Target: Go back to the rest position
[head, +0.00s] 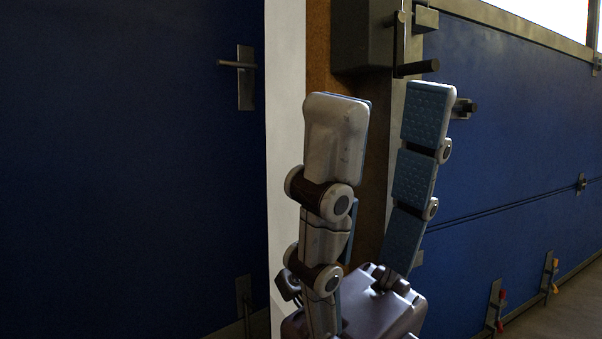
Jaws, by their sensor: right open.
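My right gripper (383,120) rises from the bottom centre of the head view, its fingers pointing up. The fingers are well apart, with nothing between them. The left finger is grey-white, and the right one shows blue textured pads. Behind the gripper are a brown strip of wall and a grey box with a dark handle (417,68). The handle is just above the fingertips in the picture; I cannot tell how far behind them it lies. My left gripper is not in view.
A dark blue door (130,170) with a lever handle (238,65) fills the left. A blue panel wall (520,110) with a bright window above runs along the right. Small latches with red and yellow parts (497,303) sit low on it. Some floor (560,310) shows at bottom right.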

